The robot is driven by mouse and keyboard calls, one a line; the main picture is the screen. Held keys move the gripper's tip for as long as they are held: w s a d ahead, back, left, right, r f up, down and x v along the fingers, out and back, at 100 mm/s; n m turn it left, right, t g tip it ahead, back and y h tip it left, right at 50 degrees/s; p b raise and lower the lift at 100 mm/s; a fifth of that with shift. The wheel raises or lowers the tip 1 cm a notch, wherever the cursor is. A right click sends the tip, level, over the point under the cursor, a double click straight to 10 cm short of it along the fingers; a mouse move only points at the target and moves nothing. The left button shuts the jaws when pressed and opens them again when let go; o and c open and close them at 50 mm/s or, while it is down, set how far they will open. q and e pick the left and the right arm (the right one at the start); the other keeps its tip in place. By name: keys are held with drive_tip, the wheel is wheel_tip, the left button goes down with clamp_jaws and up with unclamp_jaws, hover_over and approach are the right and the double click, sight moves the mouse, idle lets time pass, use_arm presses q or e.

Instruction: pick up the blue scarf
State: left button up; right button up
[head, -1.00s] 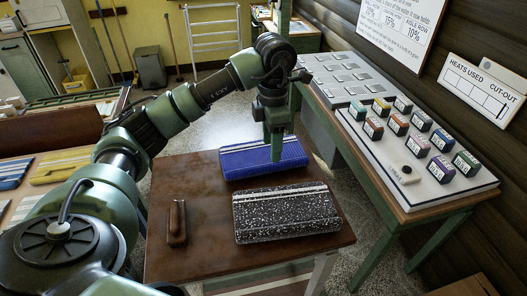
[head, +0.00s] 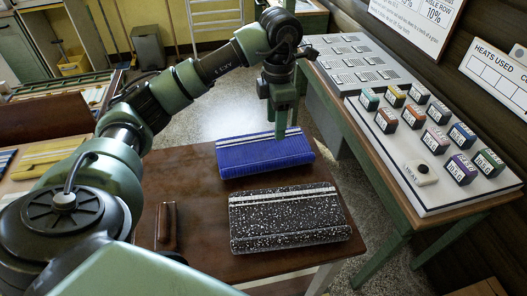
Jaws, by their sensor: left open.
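The blue scarf (head: 255,157) lies folded flat on the brown table, with white stripes along its far edge. My left gripper (head: 281,134) points down over the far right part of the scarf. Its fingers are apart and nothing shows between them. The fingertips overlap the scarf's far edge in the picture; I cannot tell whether they touch it. My right gripper is not in view.
A black speckled folded scarf (head: 285,218) lies nearer on the same table (head: 190,190). A small brown object (head: 166,226) lies at the left. A side bench holds a white board (head: 438,190) with several colored blocks.

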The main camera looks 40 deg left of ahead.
use_arm(q)
drive_tip(key=b, duration=0.6)
hover_over(274, 161)
drive_tip(key=f, duration=0.7)
drive_tip(key=shift+s+d+f, duration=0.1)
drive_tip(key=shift+s+d, duration=0.15)
drive_tip(key=shift+s, duration=0.05)
drive_tip(key=shift+f, duration=0.8)
drive_tip(key=f, duration=0.1)
drive_tip(key=f+p, duration=0.1)
drive_tip(key=f, duration=0.3)
drive_tip(key=shift+w+a+f+p, duration=0.2)
drive_tip(key=shift+w+p, duration=0.05)
drive_tip(key=shift+p, duration=0.15)
drive_tip(key=shift+f, duration=0.45)
clamp_jaws()
